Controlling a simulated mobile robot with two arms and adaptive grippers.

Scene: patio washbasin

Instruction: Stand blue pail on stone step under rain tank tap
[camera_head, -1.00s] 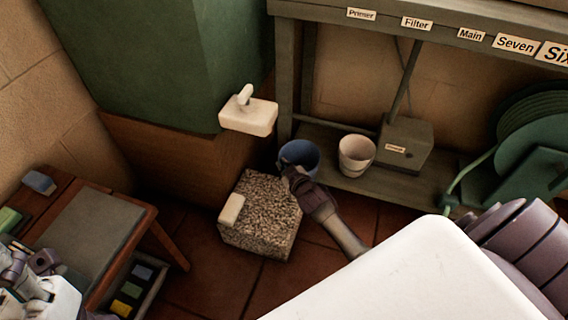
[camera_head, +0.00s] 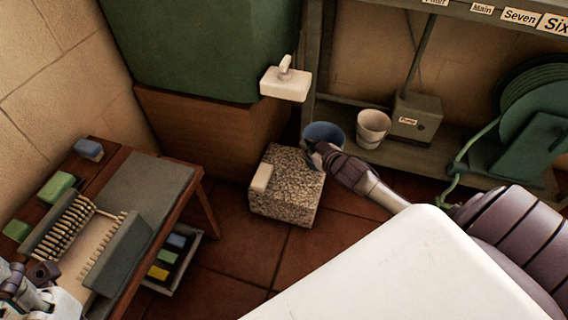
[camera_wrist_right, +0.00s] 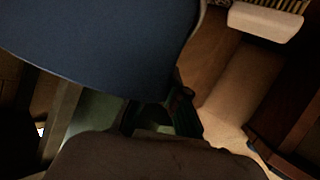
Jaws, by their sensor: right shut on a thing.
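The blue pail (camera_head: 323,133) is in my right gripper (camera_head: 318,156), which is shut on it at its near side. The pail appears upright, at the far right corner of the speckled stone step (camera_head: 290,190); I cannot tell whether it touches the step. The pale tap (camera_head: 286,82) juts from the green rain tank (camera_head: 180,50), above and left of the pail. In the right wrist view the pail (camera_wrist_right: 100,40) fills the upper left. My left gripper (camera_head: 22,285) is at the lower left edge, partly cut off.
A white cup (camera_head: 373,125) and grey pump box (camera_head: 416,118) stand on the low shelf behind. A pale block (camera_head: 261,177) is at the step's left side. A wooden table (camera_head: 205,195) with brushes stands left, a hose reel (camera_head: 545,100) right. Tiled floor (camera_head: 245,235) is open between.

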